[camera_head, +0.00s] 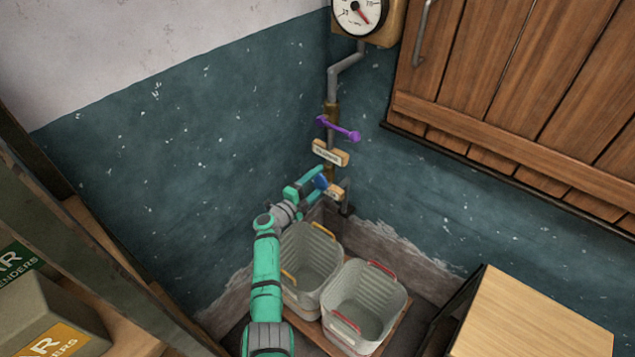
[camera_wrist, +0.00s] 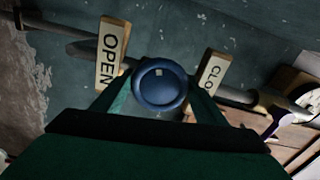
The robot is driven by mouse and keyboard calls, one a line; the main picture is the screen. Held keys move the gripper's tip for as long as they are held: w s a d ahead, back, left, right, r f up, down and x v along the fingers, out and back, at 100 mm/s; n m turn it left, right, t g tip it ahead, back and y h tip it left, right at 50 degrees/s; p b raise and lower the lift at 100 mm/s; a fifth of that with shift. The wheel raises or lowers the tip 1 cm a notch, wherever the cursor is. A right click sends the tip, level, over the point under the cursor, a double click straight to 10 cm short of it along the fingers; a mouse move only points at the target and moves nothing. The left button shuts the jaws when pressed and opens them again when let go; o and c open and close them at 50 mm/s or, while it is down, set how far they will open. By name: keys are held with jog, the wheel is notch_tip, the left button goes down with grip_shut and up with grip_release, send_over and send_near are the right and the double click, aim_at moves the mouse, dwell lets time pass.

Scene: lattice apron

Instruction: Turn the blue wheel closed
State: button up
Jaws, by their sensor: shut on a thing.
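The blue wheel (camera_wrist: 160,84) is a round knob seen face-on in the wrist view, with a small pale mark near its top. It also shows as a small blue patch in the head view (camera_head: 321,182), on the pipe in the corner, partly hidden by my gripper. My gripper (camera_wrist: 162,100) is shut on the blue wheel, one teal finger on each side of it. In the wrist view an "OPEN" plate (camera_wrist: 111,52) stands left of the wheel. A plate reading "CLO", its rest hidden by a finger, stands to the right (camera_wrist: 212,72).
A purple lever (camera_head: 338,129) sits on the pipe above the wheel, and a gauge (camera_head: 358,12) is higher up. Two grey bins (camera_head: 312,262) with yellow and red handles stand below. A wooden shutter (camera_head: 500,80) is at right, shelving with boxes at left.

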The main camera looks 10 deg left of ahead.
jog(key=shift+f, duration=0.1)
jog(key=o, duration=1.1)
jog(key=shift+w, duration=0.1)
jog(key=shift+c, duration=0.2)
jog(key=shift+d, duration=0.15)
jog(key=shift+n, duration=0.3)
